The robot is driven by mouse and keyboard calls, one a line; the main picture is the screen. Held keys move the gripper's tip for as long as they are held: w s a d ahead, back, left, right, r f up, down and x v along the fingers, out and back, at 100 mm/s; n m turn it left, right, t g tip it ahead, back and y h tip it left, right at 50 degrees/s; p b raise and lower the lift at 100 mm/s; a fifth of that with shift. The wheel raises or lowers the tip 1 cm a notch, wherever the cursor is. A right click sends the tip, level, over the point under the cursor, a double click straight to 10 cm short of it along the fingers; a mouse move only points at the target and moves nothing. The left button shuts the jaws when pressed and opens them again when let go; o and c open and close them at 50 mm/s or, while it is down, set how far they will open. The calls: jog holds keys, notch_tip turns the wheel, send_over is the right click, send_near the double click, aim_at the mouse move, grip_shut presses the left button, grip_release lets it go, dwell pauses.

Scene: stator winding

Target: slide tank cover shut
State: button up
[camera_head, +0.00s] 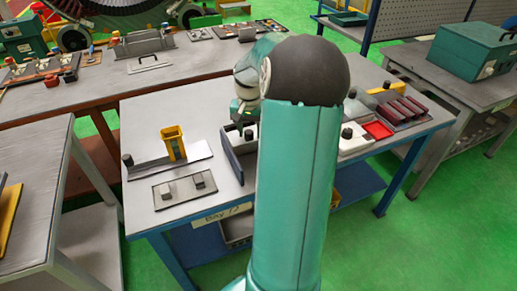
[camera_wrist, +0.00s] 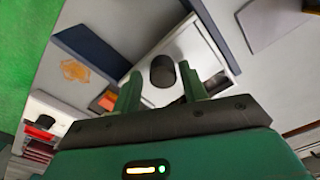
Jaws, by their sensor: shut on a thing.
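The tank cover (camera_wrist: 196,43) is a pale, flat plate with a black round knob (camera_wrist: 162,71), seen in the wrist view. My gripper (camera_wrist: 159,78) has its two green fingers on either side of the knob and is shut on it. Dark blue walls (camera_wrist: 222,35) run along the sides of the tank. An orange patch and a dark gap (camera_wrist: 106,98) show by the left finger. In the head view the tank (camera_head: 233,158) stands on the middle bench under my gripper (camera_head: 243,112); my own arm hides its right part.
A red tray (camera_head: 377,130) and a rack of dark red bars (camera_head: 405,108) are at the right.

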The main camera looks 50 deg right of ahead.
jog(key=shift+w+d+f, duration=0.1)
jog(key=shift+w+f, duration=0.3)
jog(key=shift+w, duration=0.2)
jog(key=shift+w+f, duration=0.35)
jog(key=shift+w, duration=0.25)
jog(key=o, duration=0.4)
jog(key=shift+w, duration=0.1)
jog(key=shift+s+d, duration=0.2)
jog(key=shift+r, duration=0.15)
jog(key=shift+d+r, duration=0.15)
jog(key=shift+r, duration=2.95)
